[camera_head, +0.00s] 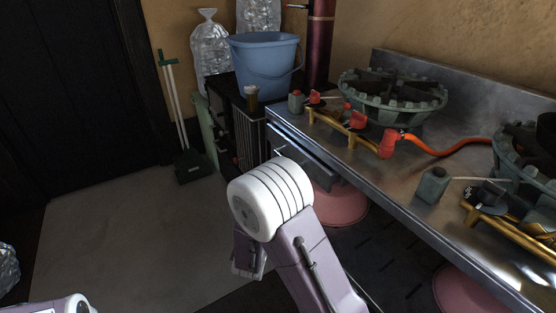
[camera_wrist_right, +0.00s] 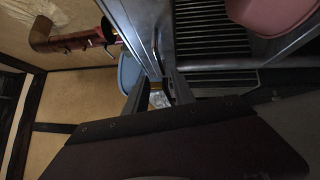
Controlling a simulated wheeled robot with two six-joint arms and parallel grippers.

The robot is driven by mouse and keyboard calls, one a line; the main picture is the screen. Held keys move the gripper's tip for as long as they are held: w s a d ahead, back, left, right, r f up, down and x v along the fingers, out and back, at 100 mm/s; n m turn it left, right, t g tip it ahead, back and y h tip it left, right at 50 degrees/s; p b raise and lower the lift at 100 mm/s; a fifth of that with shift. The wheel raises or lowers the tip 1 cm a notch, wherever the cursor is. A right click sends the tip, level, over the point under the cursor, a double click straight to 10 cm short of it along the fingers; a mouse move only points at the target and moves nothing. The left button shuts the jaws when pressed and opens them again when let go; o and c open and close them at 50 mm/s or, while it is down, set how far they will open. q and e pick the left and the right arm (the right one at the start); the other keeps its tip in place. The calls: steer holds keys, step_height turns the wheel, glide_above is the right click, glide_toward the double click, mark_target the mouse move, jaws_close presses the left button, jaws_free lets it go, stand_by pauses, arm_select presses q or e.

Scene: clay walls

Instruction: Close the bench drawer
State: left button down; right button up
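The bench drawer (camera_head: 307,150) is under the left end of the steel bench (camera_head: 420,228) in the head view. Its dark front stands out from below the bench edge, so it looks partly open; how far I cannot tell. My right arm's white joint covers the space just below and in front of it and hides my right gripper there. In the right wrist view my right gripper (camera_wrist_right: 157,92) shows two dark fingers apart with nothing clearly between them. Steel panels lie close beyond the fingertips; contact cannot be told. My left gripper is out of view.
Burners (camera_head: 392,97) and an orange hose (camera_head: 450,150) sit on the bench. A blue bucket (camera_head: 264,65) stands behind its left end. Pink round stools (camera_head: 340,205) are under the bench. A broom and dustpan (camera_head: 192,166) stand by the wall.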

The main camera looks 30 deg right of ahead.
steer(key=b+x, duration=0.2)
steer(key=x, duration=0.7)
steer(key=shift+s, duration=0.15)
jaws_close()
stand_by(1.0)
